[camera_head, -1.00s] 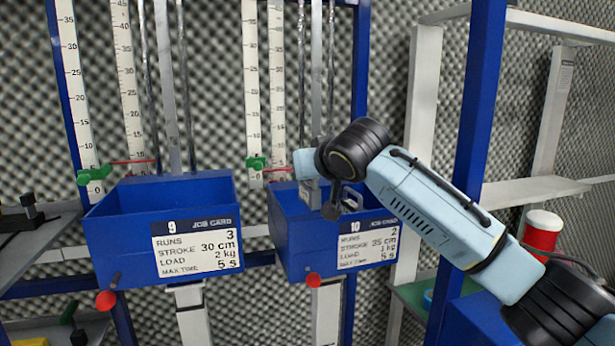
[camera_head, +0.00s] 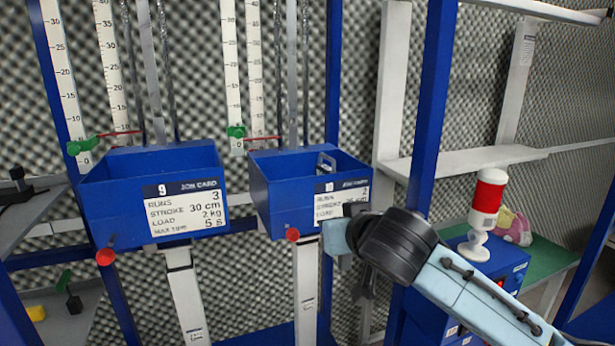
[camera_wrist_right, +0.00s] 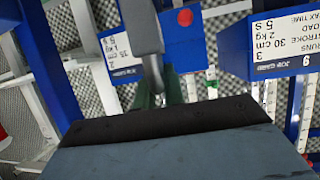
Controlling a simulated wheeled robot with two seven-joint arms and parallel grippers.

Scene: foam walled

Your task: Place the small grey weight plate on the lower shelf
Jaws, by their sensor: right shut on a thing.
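My right gripper (camera_head: 352,232) is in front of the lower right of the right blue bin, its fingers largely hidden by my wrist. In the right wrist view it is shut on a grey piece (camera_wrist_right: 143,30), seen nearly edge-on, which I take to be the small grey weight plate. Its round face does not show. On the right, a white shelf (camera_head: 470,160) is fixed to white uprights. A green surface (camera_head: 550,257) lies lower behind the blue post. I cannot tell which of these is the lower shelf. My left gripper is out of view.
Two blue bins, a left one (camera_head: 110,210) and a right one (camera_head: 278,205), carry job cards and red knobs. A blue post (camera_head: 432,110) stands before the shelving. A red and white beacon (camera_head: 487,205) stands on a blue box (camera_head: 505,266). The white shelf's top looks bare.

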